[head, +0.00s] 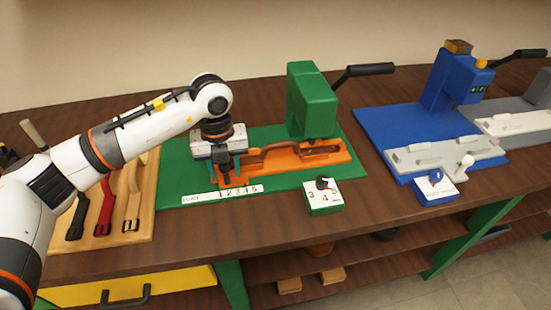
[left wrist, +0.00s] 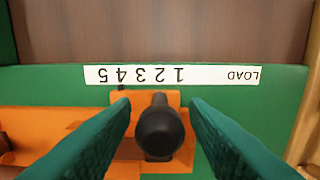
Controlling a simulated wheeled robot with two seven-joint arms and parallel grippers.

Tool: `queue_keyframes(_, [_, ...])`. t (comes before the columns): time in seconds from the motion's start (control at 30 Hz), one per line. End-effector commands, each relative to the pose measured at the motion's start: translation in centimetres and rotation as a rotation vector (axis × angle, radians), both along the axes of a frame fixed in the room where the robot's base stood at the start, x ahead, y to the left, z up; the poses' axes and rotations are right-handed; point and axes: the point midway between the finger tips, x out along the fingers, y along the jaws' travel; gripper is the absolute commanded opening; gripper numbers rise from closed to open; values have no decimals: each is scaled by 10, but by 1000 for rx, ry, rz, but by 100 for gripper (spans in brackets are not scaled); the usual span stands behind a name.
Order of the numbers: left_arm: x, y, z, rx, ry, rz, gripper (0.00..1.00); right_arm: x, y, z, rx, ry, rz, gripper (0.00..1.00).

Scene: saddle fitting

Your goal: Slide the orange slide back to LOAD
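The orange slide (head: 325,158) lies along the green base plate (head: 180,178) and runs under the green press (head: 313,100). A brown strap (head: 278,148) lies on it. My left gripper (head: 226,176) is over the slide's left end, pointing down. In the left wrist view, its two teal fingers (left wrist: 160,110) stand open on either side of the slide's black knob (left wrist: 158,130), with small gaps showing. The white scale (left wrist: 172,74) appears upside down there, with LOAD at the right and the numbers at the left. My right gripper is not in view.
A white dial block (head: 324,196) sits at the plate's front. A wooden board (head: 138,215) with several straps lies left of the plate. A blue station (head: 390,125) stands to the right. The press's black lever (head: 368,70) sticks out rightward.

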Motion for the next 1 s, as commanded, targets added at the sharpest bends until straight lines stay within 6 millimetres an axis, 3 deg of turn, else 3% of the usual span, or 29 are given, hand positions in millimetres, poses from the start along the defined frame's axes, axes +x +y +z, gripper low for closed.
queue_keyframes(0.03, [0, 0, 0, 0, 0, 0, 32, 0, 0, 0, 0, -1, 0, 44])
queue_keyframes(0.17, [0, 0, 0, 0, 0, 0, 11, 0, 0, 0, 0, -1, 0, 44])
queue_keyframes(0.67, [-4, 17, 0, 2, 1, 3, 11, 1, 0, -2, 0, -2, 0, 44])
queue_keyframes(1.0, [-5, 17, 0, -1, 0, 0, 11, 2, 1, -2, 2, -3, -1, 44])
